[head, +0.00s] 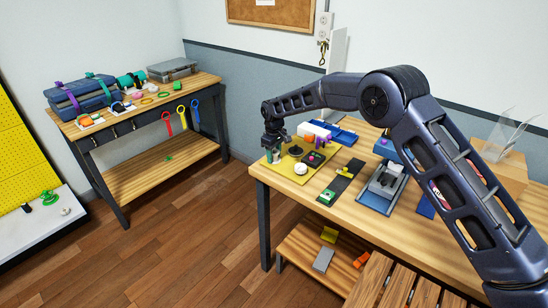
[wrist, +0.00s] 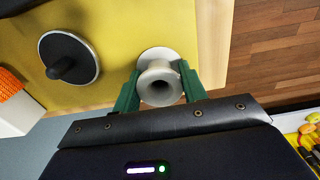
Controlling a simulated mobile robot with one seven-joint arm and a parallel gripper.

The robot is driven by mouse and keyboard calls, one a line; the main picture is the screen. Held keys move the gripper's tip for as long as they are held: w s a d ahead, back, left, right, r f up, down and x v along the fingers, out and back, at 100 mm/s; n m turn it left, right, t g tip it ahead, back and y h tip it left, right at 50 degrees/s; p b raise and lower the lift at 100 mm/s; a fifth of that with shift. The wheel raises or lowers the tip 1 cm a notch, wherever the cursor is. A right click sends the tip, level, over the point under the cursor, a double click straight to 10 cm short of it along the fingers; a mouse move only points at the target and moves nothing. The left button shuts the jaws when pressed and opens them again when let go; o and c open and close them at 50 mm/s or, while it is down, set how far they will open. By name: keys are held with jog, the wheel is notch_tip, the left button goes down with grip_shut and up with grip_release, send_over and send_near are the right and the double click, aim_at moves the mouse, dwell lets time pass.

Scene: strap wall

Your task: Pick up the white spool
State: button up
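The white spool (wrist: 160,84) stands upright on the yellow mat (wrist: 115,25), near the mat's edge, with the hole in its top facing the wrist camera. My gripper (wrist: 160,80) is over it, with one green finger on the left of the spool and one on the right. The fingers are apart and very close to its rim; firm contact cannot be made out. In the head view my gripper (head: 273,154) is low over the front left corner of the workbench (head: 300,203), and the spool is mostly hidden there.
A black knobbed disc (wrist: 69,60) is on the mat left of the spool. An orange-and-white thing (wrist: 15,100) is further left. Wooden floor (wrist: 275,50) lies past the bench edge. In the head view, a second bench (head: 150,175) with cases stands at the left.

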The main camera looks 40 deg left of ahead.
jog(key=c, duration=0.4)
jog(key=shift+o, duration=0.2)
